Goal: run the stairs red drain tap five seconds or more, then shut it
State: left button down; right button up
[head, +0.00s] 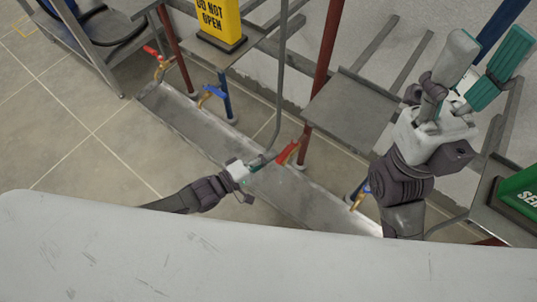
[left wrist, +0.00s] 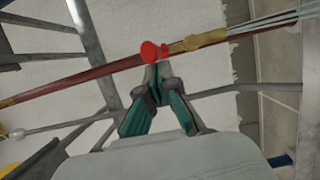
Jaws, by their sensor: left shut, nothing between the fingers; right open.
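A red-handled tap (head: 288,152) sits low on a red pipe above the metal trough, in the middle of the head view. In the left wrist view its red handle (left wrist: 152,51) and brass body (left wrist: 190,43) show at the top. Several pale streaks (left wrist: 280,18) run from the brass end, like running water. My left gripper (head: 260,163) is shut and empty, its fingertips (left wrist: 158,72) close to the handle; I cannot tell whether they touch. My right gripper (head: 480,70) is open and raised at the right. Another red-handled tap (head: 152,51) stands at the upper left.
The long metal trough (head: 185,118) runs below the taps. Blue-handled taps stand left (head: 211,94) and right (head: 360,197). A yellow sign (head: 219,18) and a green sign (head: 520,192) stand on grey platforms. Tiled floor lies clear at left.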

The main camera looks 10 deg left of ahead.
pick_arm(q)
jog(key=shift+s+d, duration=0.15)
jog(key=shift+s, duration=0.05)
jog(key=v, duration=1.2)
jog(key=shift+w, duration=0.25)
